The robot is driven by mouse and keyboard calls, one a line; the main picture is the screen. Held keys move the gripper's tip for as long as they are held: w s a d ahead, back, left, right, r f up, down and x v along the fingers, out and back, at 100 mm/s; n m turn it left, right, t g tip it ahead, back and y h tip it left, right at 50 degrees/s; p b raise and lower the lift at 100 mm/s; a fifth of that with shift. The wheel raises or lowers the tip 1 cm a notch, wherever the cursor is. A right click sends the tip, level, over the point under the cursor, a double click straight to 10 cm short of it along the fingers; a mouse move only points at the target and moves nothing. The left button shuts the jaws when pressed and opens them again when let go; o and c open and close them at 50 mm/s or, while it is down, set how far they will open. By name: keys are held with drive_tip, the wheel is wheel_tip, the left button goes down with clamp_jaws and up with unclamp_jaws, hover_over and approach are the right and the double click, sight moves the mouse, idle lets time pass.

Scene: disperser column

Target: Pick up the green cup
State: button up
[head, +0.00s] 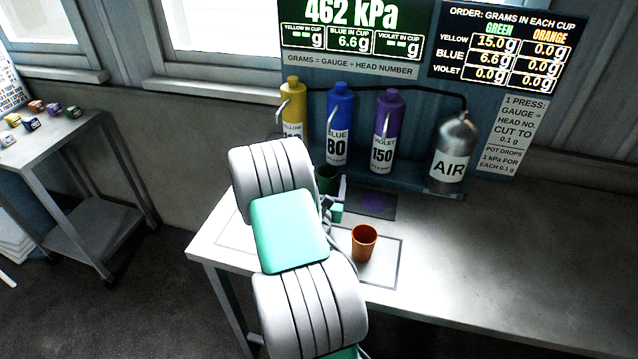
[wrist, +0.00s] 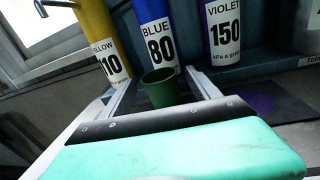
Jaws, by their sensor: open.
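The green cup (wrist: 160,90) stands upright below the blue bottle marked 80 in the wrist view. In the head view the green cup (head: 326,180) is partly hidden behind my arm. My gripper (wrist: 163,77) is open, with one finger to each side of the cup in the wrist view. I cannot tell whether either finger touches the cup. In the head view only a little of my gripper (head: 341,190) shows beside the cup.
The blue bottle (head: 339,125), yellow bottle (head: 293,105) and violet bottle (head: 388,132) stand behind the cup, with an air tank (head: 455,150) to the right. An orange cup (head: 364,243) stands on the table (head: 500,260) nearer the front. The table's right side is clear.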

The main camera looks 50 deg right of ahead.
sight(328, 172)
drive_tip(key=f+b, duration=0.1)
drive_tip(key=f, duration=0.2)
drive_tip(key=shift+s+b, duration=0.2)
drive_tip(key=shift+b, duration=0.2)
drive_tip(key=shift+w+f, duration=0.1)
drive_tip(key=shift+w, duration=0.05)
drive_tip(key=p+x, duration=0.1)
drive_tip(key=x, duration=0.1)
drive_tip(key=p+x, duration=0.2)
drive_tip(key=r+p+x, duration=0.1)
drive_tip(key=x, duration=0.2)
drive_tip(key=shift+w, duration=0.2)
drive_tip(key=shift+w+d+f, duration=0.15)
drive_tip(key=shift+w+f, duration=0.05)
drive_tip(key=shift+f, duration=0.05)
drive_tip(key=shift+c, duration=0.5)
drive_tip(key=c, duration=1.3)
drive_tip(key=shift+r, duration=0.15)
